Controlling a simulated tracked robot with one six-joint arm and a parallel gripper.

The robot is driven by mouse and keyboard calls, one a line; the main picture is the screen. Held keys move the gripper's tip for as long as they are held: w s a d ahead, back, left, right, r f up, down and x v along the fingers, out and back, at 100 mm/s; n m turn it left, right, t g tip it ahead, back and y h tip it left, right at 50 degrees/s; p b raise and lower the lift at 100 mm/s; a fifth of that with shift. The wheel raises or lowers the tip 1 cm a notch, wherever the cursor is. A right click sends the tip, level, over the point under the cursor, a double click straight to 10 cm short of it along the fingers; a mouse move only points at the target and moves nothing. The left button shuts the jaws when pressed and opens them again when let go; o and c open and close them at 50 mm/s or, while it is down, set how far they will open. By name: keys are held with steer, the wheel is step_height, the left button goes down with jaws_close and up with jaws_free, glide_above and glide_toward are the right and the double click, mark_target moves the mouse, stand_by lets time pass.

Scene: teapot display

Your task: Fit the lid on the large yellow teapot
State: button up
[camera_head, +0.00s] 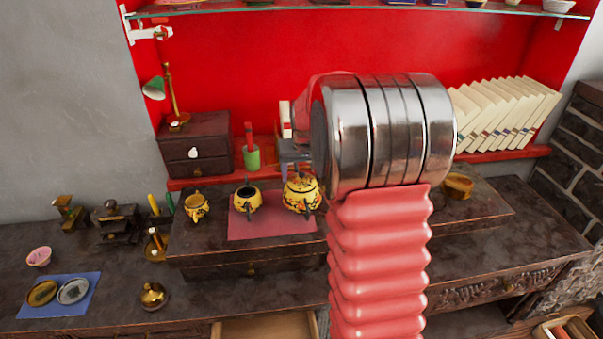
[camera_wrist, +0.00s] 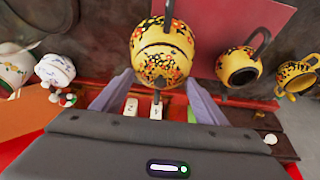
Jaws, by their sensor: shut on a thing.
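The large yellow teapot (camera_head: 301,196), with a dark floral pattern, stands at the right end of a red mat on the raised wooden stand. It also shows in the wrist view (camera_wrist: 172,22). Its floral lid (camera_wrist: 160,66) lies between my two fingers, in line with the teapot's mouth. My gripper (camera_wrist: 158,80) is shut on the lid. In the head view my gripper is above the teapot, partly hidden by my arm. Lid and teapot appear to meet; I cannot tell whether the lid is fully seated.
A smaller open yellow teapot (camera_head: 247,200) stands on the mat to the left, and a yellow jug (camera_head: 196,207) farther left. A green cup (camera_head: 251,158) and a small drawer chest (camera_head: 200,145) stand behind. My arm hides part of the stand's right side.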

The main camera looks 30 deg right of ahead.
steer(key=shift+f, duration=0.15)
steer(key=o, duration=1.2)
steer(key=shift+c, duration=0.2)
steer(key=v, duration=1.3)
steer(key=shift+r, duration=0.3)
steer(key=shift+s, duration=0.25)
